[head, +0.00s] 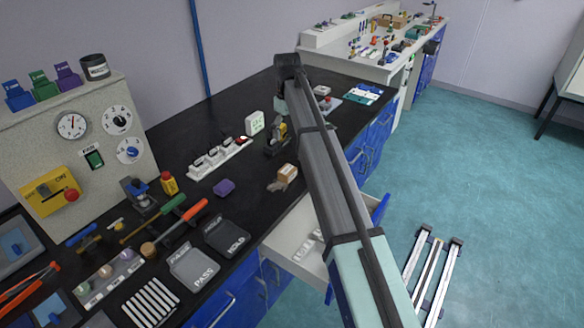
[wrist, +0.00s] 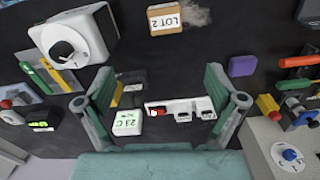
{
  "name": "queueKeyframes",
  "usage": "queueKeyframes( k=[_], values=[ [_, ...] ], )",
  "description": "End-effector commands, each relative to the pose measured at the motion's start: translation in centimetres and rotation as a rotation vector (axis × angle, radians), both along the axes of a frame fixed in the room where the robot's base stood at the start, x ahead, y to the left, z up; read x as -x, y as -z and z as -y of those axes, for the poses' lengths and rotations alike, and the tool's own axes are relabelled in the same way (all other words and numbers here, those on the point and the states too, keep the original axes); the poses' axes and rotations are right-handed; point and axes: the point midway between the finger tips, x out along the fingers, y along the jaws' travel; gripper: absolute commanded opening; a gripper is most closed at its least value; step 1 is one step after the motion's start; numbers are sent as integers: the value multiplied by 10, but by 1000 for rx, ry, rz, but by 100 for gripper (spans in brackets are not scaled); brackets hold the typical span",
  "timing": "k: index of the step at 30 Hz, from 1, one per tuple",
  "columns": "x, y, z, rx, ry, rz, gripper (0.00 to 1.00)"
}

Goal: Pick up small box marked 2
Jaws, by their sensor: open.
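The small brown cardboard box marked LOT 2 (wrist: 166,20) lies on the black bench at the top of the wrist view. A small brown box (head: 287,171) also shows in the head view, near the bench's front edge and left of my arm; its marking cannot be read there. My gripper (wrist: 158,76) is open and empty above the bench, its two green-padded fingers wide apart. The box is beyond the fingertips in the wrist view, not between them. In the head view my arm hides most of the gripper.
Between and below the fingers are a white 23 C display (wrist: 127,122) and a white rack (wrist: 180,111). A white dial device (wrist: 72,38) stands at upper left, and a purple block (wrist: 243,66) right. An open drawer (head: 291,228) juts out below the bench front.

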Motion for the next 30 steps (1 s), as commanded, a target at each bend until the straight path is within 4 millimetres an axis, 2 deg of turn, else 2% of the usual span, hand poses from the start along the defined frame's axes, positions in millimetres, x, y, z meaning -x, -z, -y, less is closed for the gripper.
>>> queueKeyframes(
  k=[3, 8, 22, 27, 30],
  values=[
    [3, 1, 1, 3, -91, -10, 94],
    [4, 12, 1, 3, -124, -13, 94],
    [4, 98, 1, 4, -121, -12, 94],
    [3, 118, 1, 4, -120, -11, 94],
    [3, 122, 1, 4, -120, -11, 94]
  ],
)
